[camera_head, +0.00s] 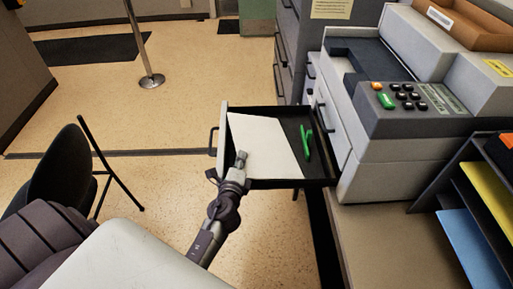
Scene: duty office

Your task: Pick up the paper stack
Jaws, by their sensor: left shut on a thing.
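The paper stack (265,138) is a white, flat sheet-like pile. It lies slanted over the open drawer (318,181), covering much of its left part. My left gripper (241,159) reaches in from below and is shut on the stack's near left edge, just inside the drawer front. The gripper hides that corner of the stack. Whether the stack touches the drawer floor is hard to tell. My right gripper is not in view.
A green tool (306,142) lies in the dark drawer, right of the paper. A grey office machine (420,110) with buttons stands on the counter (385,235). A tray rack (490,185) is at right, a dark chair (58,170) at left. Open floor lies beyond the drawer.

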